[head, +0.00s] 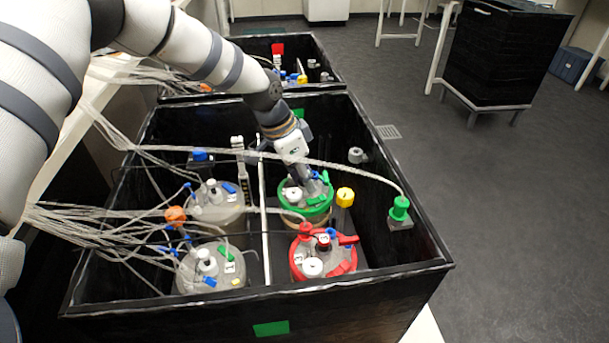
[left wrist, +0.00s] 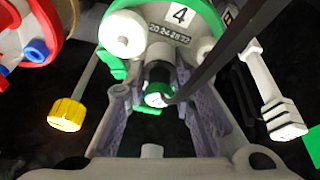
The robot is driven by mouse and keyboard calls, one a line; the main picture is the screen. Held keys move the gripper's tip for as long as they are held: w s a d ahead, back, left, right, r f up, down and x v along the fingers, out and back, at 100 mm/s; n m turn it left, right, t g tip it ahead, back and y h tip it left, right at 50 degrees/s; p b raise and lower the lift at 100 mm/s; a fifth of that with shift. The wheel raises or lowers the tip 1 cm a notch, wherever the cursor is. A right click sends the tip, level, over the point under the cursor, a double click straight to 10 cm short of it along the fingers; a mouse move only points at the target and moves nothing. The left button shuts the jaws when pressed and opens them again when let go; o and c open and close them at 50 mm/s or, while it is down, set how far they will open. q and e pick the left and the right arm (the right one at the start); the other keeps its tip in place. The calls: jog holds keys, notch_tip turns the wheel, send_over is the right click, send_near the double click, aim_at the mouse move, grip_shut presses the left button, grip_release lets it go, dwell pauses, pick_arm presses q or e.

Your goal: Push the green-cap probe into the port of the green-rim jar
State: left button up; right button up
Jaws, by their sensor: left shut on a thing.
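The green-rim jar (head: 308,208) stands in the far right cell of the near black crate. Its lid, marked 4, fills the top of the left wrist view (left wrist: 200,28). My left gripper (head: 318,181) is over the jar's far right edge. In the left wrist view its jaws (left wrist: 160,105) are closed around the green-cap probe (left wrist: 157,94), a dark body with a green end, at the jar's rim. A dark cable runs from it to the upper right. Whether its lower end is in the port is hidden. My right gripper is not in view.
A red-rim jar (head: 323,258) is in front, and a yellow cap (head: 345,197) is beside the green-rim jar. Loose cables cross the left jars.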

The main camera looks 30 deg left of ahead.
pick_arm(q)
jog(key=shift+s+f, duration=0.1)
jog(key=shift+f, duration=0.2)
jog(key=shift+o, duration=0.2)
jog(key=o, duration=1)
jog(key=shift+o, duration=0.2)
jog(key=shift+r, duration=0.1)
jog(key=v, duration=1.2)
